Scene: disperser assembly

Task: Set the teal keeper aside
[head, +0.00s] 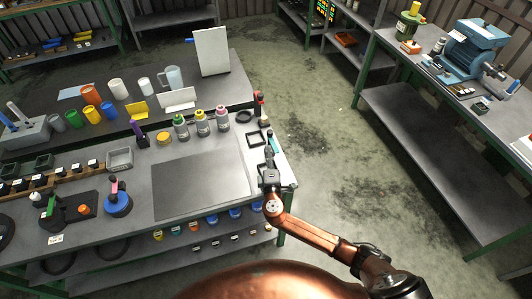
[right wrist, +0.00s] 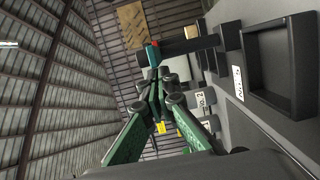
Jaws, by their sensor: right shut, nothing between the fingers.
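The teal keeper (right wrist: 151,54), a small teal piece with a red edge, sits at the free end of a dark post (right wrist: 185,47) in the right wrist view. In the head view, a small teal piece (head: 271,143) shows just beyond my right gripper at the table's right end. My right gripper (head: 268,162) is shut and empty over that end. Its fingertips (right wrist: 160,74) are close to the teal keeper in the wrist view; I cannot tell whether they touch it. My left gripper is out of view.
Several capped bottles (head: 201,122) stand to the left. The dark mat (head: 200,185) is bare. A black tray (right wrist: 285,62) shows in the wrist view.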

